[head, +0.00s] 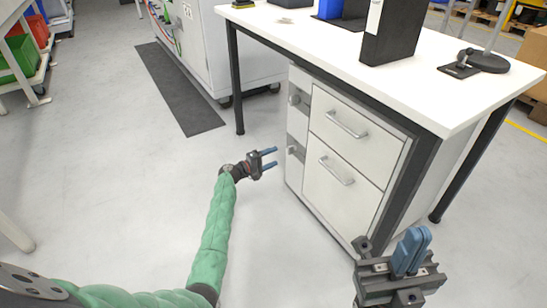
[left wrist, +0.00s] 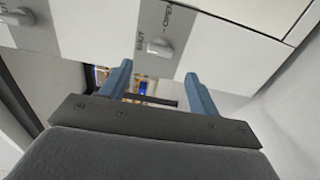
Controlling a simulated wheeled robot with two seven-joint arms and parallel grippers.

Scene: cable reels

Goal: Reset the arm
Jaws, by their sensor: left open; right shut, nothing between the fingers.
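My left arm, in a green sleeve, reaches forward from the bottom left in the head view. Its gripper (head: 269,158) is open and empty, a little left of the white drawer cabinet (head: 345,195) under the table. In the left wrist view the two blue fingers (left wrist: 160,92) stand apart with nothing between them. A grey knob (left wrist: 158,47) on a grey strip of the cabinet, with lettering beside it, shows beyond them. My right gripper (head: 411,252) is at the bottom right in the head view, its blue fingers shut together and empty, in front of the cabinet.
The white table (head: 330,40) bears a black binder (head: 392,32) and a stand with a round base (head: 488,62). A dark mat (head: 180,88) lies before a grey cabinet (head: 205,40). A shelf holds bins, including a green bin (head: 18,60), at left.

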